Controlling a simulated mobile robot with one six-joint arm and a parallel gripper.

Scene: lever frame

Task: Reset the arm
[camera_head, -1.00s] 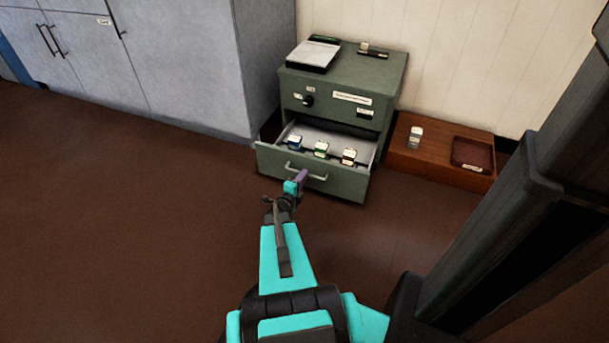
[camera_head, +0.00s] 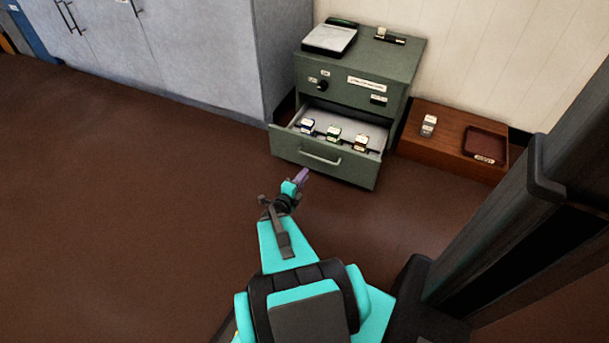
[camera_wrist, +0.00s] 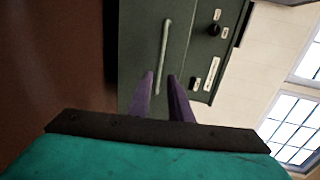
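My arm reaches forward over the floor in the head view, and my gripper (camera_head: 301,177) is in front of the green cabinet (camera_head: 350,82). In the wrist view the two purple fingers of my gripper (camera_wrist: 160,92) stand apart with a gap between them and nothing held. The cabinet's lower drawer (camera_head: 342,168) is pulled out. Its bar handle (camera_head: 320,158) is just beyond the fingertips, apart from them as far as I can tell. The handle also shows in the wrist view (camera_wrist: 163,55).
Several small items, among them a green one (camera_head: 333,134), stand in the open drawer. A flat device (camera_head: 331,37) is on the cabinet top. A low wooden box (camera_head: 447,128) with a red-brown tray (camera_head: 485,145) is to the right. Floor on the left is clear.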

